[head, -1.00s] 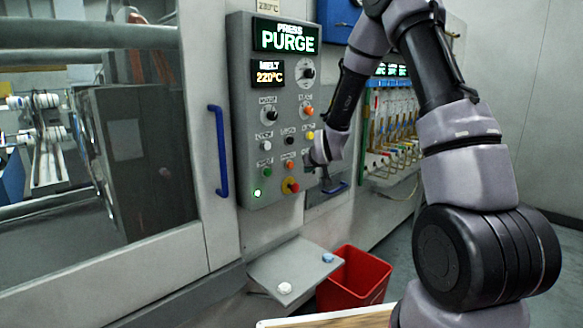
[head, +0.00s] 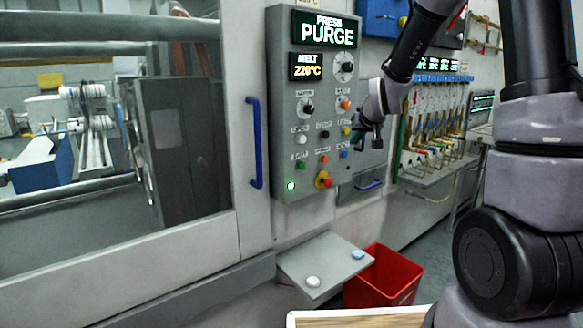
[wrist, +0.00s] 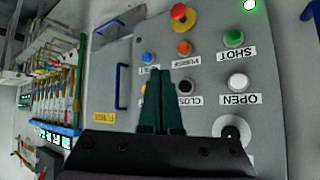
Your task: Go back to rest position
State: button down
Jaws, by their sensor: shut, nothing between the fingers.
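My gripper (head: 374,143) is in front of the right edge of the grey control panel (head: 285,120) in the head view. In the wrist view my gripper (wrist: 163,75) shows its two dark green fingers together, with nothing between them. They point toward the panel (wrist: 210,60), and the fingertips appear apart from its buttons. The panel display (head: 326,30) reads PRESS PURGE, and a second display (head: 306,67) reads MELT 220°C. A green light (head: 291,186) is lit at the panel's lower left.
A red-and-yellow stop button (head: 324,180) sits low on the panel. A blue door handle (head: 254,142) stands to its left. A sloping grey shelf (head: 310,255) and a red bin (head: 390,285) are below. A row of hoses and valves (head: 440,115) is on the right.

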jog(key=s+d+r+m+g, duration=0.1)
jog(key=s+d+r+m, duration=0.1)
jog(key=s+r, duration=1)
jog(key=s+d+r+m+g+y, duration=0.1)
jog(key=s+r+m+g, duration=0.1)
jog(key=s, duration=1.8)
